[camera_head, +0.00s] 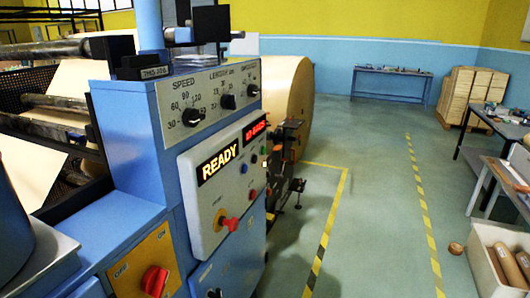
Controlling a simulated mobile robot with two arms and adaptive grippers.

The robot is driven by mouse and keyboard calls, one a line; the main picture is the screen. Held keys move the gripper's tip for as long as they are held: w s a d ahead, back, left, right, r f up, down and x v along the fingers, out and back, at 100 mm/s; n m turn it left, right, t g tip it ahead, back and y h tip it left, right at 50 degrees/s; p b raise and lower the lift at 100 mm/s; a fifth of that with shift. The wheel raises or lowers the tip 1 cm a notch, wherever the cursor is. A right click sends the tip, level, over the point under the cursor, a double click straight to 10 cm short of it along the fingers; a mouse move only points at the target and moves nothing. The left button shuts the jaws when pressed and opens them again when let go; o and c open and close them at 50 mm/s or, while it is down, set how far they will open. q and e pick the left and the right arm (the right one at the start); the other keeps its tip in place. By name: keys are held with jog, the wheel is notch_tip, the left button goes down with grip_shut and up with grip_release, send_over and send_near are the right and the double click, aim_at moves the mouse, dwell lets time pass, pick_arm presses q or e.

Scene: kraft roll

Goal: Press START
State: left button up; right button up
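The blue machine's grey control panel (222,180) faces right in the head view. It has a lit READY display (219,163) and a red-lit display (254,130) beside it. A red mushroom button (229,223) sticks out lower left. The small labels are too blurred to read, so I cannot tell which button is marked START. I make out neither of my grippers in this view, and nothing visibly touches the panel.
Above are SPEED and LENGTH dials (228,101); below left is a red rotary switch (155,281) on a yellow plate. A large kraft roll (289,95) stands behind, with dark machine parts (287,150) projecting beside the panel. Open floor (380,190) lies to the right.

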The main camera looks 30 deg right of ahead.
jog(key=shift+c, duration=0.4)
grip_shut()
dwell(0.8)
